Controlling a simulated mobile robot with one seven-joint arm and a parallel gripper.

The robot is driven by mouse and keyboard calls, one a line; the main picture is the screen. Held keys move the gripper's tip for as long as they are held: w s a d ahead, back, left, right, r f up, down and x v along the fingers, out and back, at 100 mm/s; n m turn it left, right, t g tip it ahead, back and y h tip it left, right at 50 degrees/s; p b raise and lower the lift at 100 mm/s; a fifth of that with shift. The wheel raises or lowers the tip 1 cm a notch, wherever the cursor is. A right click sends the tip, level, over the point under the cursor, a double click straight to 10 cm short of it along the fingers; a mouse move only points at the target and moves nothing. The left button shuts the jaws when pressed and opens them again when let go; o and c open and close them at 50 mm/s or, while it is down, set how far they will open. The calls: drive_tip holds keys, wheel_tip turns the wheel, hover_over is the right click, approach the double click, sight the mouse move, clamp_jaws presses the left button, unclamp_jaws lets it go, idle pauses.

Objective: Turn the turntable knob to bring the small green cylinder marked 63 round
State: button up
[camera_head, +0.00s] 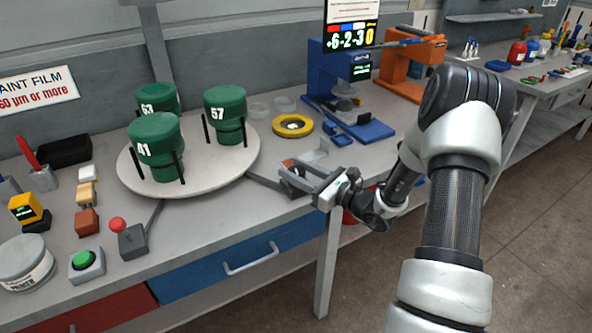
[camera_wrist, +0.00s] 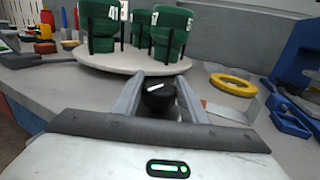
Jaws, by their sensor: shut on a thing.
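The round white turntable (camera_head: 230,172) carries three green cylinders between thin dark posts. The cylinder marked 63 (camera_head: 162,94) stands at the back left, partly hidden behind the cylinder marked 41 (camera_head: 154,138). The cylinder marked 57 (camera_head: 226,110) stands at the right. My gripper (camera_head: 297,176) is low over the bench, in front and to the right of the turntable. In the wrist view, its two fingers are shut on the black knob (camera_wrist: 158,97), which has a white mark on top. In the head view the knob is mostly hidden by my gripper.
A yellow ring (camera_head: 292,126) and a blue press-like device (camera_head: 340,95) stand right of the turntable. A red-topped lever box (camera_head: 132,240) and a green button (camera_head: 84,262) stand at the front left. An orange device (camera_head: 410,65) stands farther back.

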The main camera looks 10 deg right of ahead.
drive_tip(key=shift+m+t+h, duration=0.6)
drive_tip(key=shift+m+h, duration=0.1)
drive_tip(key=shift+h, duration=0.2)
drive_tip(key=shift+c, duration=0.2)
drive_tip(key=o, duration=1.1)
drive_tip(key=shift+c, duration=0.2)
drive_tip(key=p+v, duration=0.1)
drive_tip(key=v, duration=1.6)
drive_tip(key=shift+s, duration=0.25)
drive_tip(key=shift+d+f, duration=0.1)
